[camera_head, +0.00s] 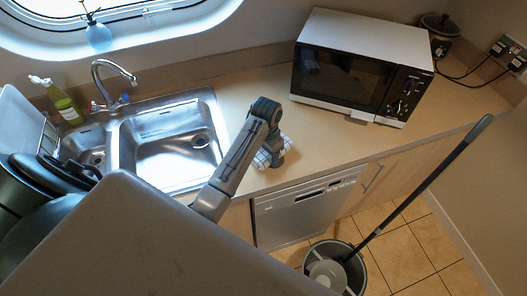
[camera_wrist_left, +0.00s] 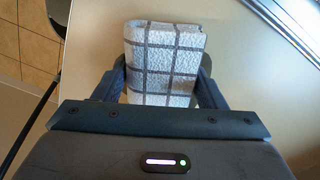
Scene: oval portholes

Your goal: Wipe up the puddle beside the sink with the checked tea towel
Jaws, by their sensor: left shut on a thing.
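The checked tea towel (camera_wrist_left: 165,60), white with grey lines, is a folded pad between the fingers of my left gripper (camera_wrist_left: 163,88) in the left wrist view. In the head view the towel (camera_head: 264,158) shows partly behind my left gripper (camera_head: 275,150), at the worktop just right of the sink (camera_head: 172,143). My left gripper is shut on it. I cannot tell whether the towel touches the worktop. No puddle can be made out; the arm and towel hide part of the worktop beside the sink. My right gripper is not in view.
A microwave (camera_head: 355,70) stands behind and right of the towel. The worktop (camera_head: 245,100) between sink and microwave is clear. A tap (camera_head: 112,82) and a green bottle (camera_head: 62,103) are behind the sink. A mop bucket (camera_head: 350,270) with a long handle stands on the floor by the dishwasher (camera_head: 290,217).

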